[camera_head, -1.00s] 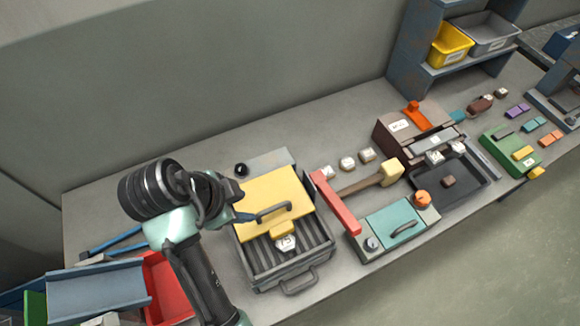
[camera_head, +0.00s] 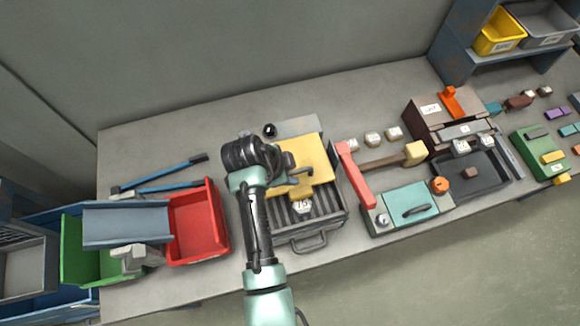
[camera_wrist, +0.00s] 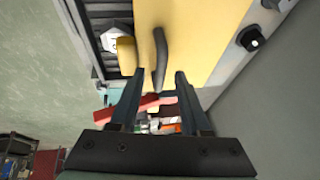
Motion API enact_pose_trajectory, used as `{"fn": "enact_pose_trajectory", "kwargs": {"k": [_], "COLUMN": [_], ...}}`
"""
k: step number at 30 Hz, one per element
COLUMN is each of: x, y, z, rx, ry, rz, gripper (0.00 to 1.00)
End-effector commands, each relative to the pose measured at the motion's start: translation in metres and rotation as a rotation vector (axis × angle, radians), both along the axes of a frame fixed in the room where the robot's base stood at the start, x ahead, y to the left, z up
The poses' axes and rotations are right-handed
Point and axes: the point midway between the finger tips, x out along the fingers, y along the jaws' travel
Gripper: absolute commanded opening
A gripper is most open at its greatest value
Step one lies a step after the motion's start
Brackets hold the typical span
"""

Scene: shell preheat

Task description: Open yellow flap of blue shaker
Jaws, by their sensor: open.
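The shaker (camera_head: 329,219) is a dark grey-blue slatted box on the bench in the head view. Its yellow flap (camera_head: 316,158) lies flat over the back part, with a dark bar handle (camera_wrist: 160,55) on top. The front slats are uncovered, and a white hexagonal tag (camera_head: 303,205) sits on them. My gripper (camera_wrist: 159,73) is open. In the wrist view the handle's end lies between the lines of the two fingers, near the tips. I cannot tell whether they touch it. In the head view my arm hides the shaker's left side and most of my fingers.
A red bin (camera_head: 196,226) stands left of the shaker, with two blue-handled rods (camera_head: 170,178) behind it. Right of it stand a red bar (camera_head: 355,177) and a teal-lidded box (camera_head: 410,205). A black knob (camera_head: 270,130) is behind it.

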Motion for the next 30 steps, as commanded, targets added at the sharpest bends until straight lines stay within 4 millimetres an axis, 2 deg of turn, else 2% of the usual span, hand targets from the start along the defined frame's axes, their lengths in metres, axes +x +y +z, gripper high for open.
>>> {"fn": "enact_pose_trajectory", "kwargs": {"k": [11,19,30], "x": [0.0014,0.0013,0.0011], "y": [-0.0014,-0.0014,-0.0015], "z": [-0.0041,-0.004,-0.0041], "rx": [0.0,0.0,0.0], "ry": [-0.001,0.0,0.0], "rz": [0.0,0.0,0.0], "gripper": [0.47,0.0,0.0]}}
